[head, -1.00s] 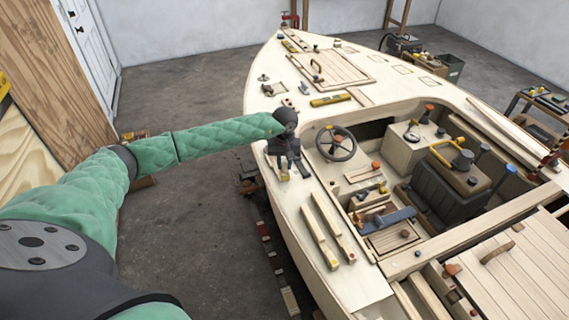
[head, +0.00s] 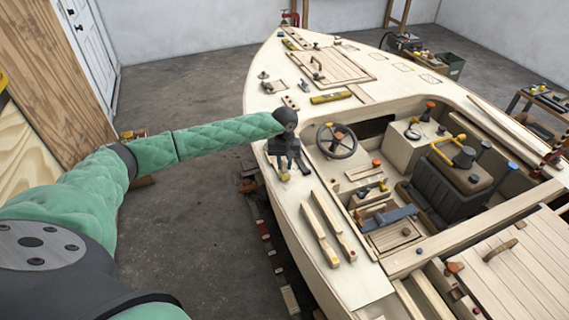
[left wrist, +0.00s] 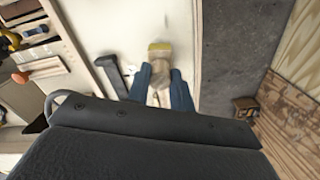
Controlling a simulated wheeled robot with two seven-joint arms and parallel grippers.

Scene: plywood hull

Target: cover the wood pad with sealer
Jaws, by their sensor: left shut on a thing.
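My left gripper (head: 286,168) is shut on a brush (left wrist: 160,68) with a pale handle and a yellow bristle end. In the left wrist view the brush sits between the blue fingers (left wrist: 160,88), with its bristles pointing away from the wrist. The gripper is over the pale plywood side deck (head: 291,208) of the hull, left of the steering wheel. I cannot tell whether the bristles touch the deck. A dark tool (left wrist: 112,76) lies beside the brush. I cannot make out which piece is the wood pad, nor any sealer. My right gripper is out of view.
Two wooden strips with yellow ends (head: 328,228) lie on the side deck nearer me. The steering wheel (head: 336,141) and a dark engine box (head: 447,178) are inside the cockpit. A yellow level (head: 331,97) lies on the foredeck. Floor left of the hull (head: 190,230) is mostly clear.

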